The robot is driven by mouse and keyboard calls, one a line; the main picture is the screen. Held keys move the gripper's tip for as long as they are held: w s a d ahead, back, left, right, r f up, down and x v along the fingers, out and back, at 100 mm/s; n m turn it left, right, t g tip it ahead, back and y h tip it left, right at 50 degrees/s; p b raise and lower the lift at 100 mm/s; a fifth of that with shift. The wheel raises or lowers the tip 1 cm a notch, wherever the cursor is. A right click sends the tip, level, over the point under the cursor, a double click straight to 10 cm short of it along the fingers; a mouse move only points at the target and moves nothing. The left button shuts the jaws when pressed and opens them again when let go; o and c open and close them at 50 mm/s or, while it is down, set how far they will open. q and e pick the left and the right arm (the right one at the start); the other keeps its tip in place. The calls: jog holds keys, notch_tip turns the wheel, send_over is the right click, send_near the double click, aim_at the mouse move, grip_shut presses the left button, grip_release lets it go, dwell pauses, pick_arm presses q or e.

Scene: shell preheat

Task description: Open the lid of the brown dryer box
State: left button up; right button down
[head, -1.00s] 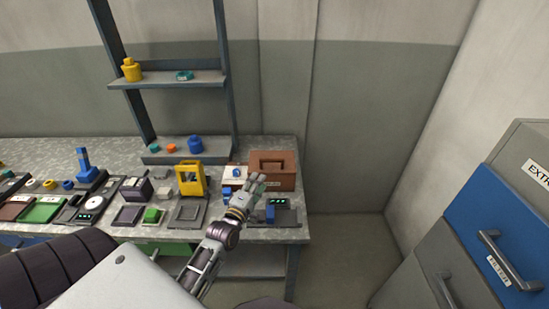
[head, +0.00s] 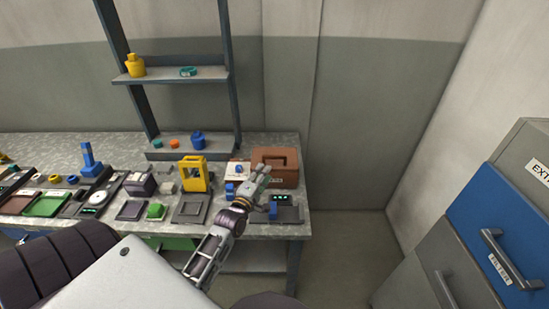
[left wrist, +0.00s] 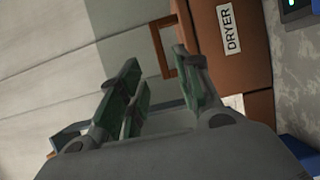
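The brown dryer box (head: 288,179) stands at the right end of the bench, with its lid shut and a loop handle (head: 274,160) on top. In the left wrist view the box (left wrist: 236,62) shows its white DRYER label, and its handle (left wrist: 160,47) lies just beyond the fingertips. My left gripper (head: 262,171) is in front of the box at its lower left. In the left wrist view the left gripper (left wrist: 157,65) has its fingers apart with nothing between them; whether one finger touches the handle I cannot tell. My right gripper is not in view.
A dark device with a green display (head: 286,210) lies in front of the box. A yellow frame (head: 194,173) and blue pieces stand left of it. A shelf rack (head: 172,76) rises behind. Blue and grey drawers (head: 500,225) are at the right. The floor between is clear.

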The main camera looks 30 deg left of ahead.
aim_at(274, 158)
pick_arm(q)
jog(key=shift+w+a+p, duration=0.15)
jog(key=shift+w+a, duration=0.15)
jog(key=shift+w, duration=1.5)
jog(key=shift+w+a+p, duration=0.1)
jog(key=shift+w+a, duration=0.2)
jog(key=shift+w, duration=1.55)
jog(key=shift+w+a+p, duration=0.15)
jog(key=shift+w+a, duration=0.15)
jog(key=shift+w, duration=1.5)
grip_shut()
